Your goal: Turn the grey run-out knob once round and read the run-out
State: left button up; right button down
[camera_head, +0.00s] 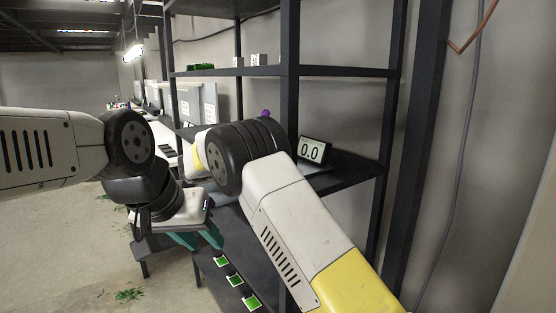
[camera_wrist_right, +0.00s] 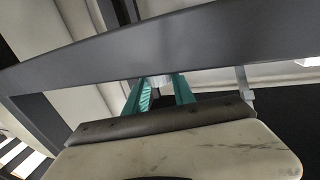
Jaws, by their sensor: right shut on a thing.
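Dark posts and the middle shelf (camera_head: 352,180) stand close around my right arm. A purple ball (camera_head: 266,113) shows just behind it. Several green-topped pieces (camera_head: 235,280) lie on the lower shelf. The floor at the left is mostly clear.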

jog(key=shift+w+m+g+h, duration=0.1)
jog(key=shift+m+g+h, duration=0.2)
jog(key=shift+m+g, duration=0.45)
jog(key=c, duration=1)
grip_release()
jog(key=shift+c, duration=0.2)
